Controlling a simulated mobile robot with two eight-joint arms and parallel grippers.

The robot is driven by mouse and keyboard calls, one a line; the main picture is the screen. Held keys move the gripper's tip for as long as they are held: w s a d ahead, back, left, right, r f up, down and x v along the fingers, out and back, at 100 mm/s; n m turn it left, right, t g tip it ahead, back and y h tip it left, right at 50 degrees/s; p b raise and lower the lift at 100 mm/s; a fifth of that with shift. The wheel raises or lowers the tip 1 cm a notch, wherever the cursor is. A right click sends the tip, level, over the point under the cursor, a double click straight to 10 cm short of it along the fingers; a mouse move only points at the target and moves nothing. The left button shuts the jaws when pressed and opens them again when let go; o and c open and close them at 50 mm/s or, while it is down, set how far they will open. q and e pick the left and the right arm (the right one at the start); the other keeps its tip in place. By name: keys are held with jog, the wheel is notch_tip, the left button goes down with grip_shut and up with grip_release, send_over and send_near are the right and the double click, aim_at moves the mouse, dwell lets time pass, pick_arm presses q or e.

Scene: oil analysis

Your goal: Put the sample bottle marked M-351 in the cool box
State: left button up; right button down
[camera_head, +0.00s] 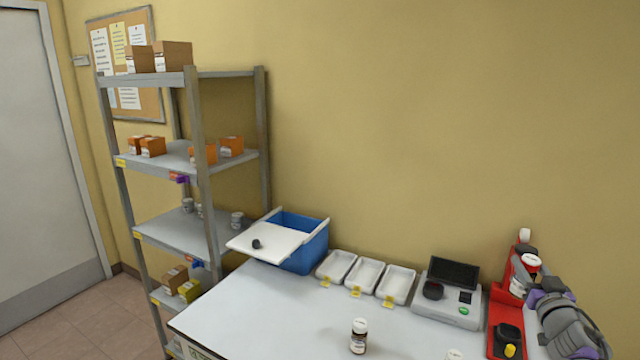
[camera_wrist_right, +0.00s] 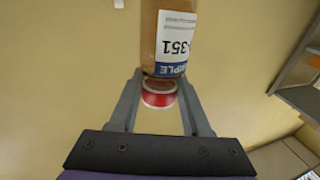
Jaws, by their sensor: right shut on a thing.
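My right gripper (camera_head: 530,284) is at the right of the head view, above the red stand. It is shut on a sample bottle (camera_head: 529,263) with a white and red cap. In the right wrist view the bottle (camera_wrist_right: 168,45) sits between the fingers (camera_wrist_right: 158,100), and its label reads "-351"; the start of the mark is cut off or turned away. The cool box (camera_head: 315,246) is a blue box at the table's back left. Its white lid (camera_head: 272,238) lies askew toward the left, leaving part of the blue inside showing. My left gripper is not in view.
Three white trays (camera_head: 362,273) stand right of the cool box, then a grey instrument (camera_head: 447,303) and a red stand (camera_head: 506,318). A brown bottle (camera_head: 359,337) stands at the table front; a white cap (camera_head: 454,355) shows nearby. A shelf unit (camera_head: 203,180) rises at left.

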jog(key=shift+s+a, duration=0.15)
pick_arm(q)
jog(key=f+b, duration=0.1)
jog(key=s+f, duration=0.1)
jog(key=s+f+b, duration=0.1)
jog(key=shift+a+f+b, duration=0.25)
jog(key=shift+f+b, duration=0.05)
pick_arm(e)
jog(key=w+a+f+n+y, duration=0.1)
jog(key=a+f+y, duration=0.1)
jog(key=a+f, duration=0.9)
jog(key=w+a+f+n+y, duration=0.1)
jog(key=w+a+f+y, duration=0.1)
jog(key=a+f, duration=1)
jog(key=a, duration=0.7)
jog(key=shift+w+a+n, duration=0.25)
jog(key=shift+n, duration=0.15)
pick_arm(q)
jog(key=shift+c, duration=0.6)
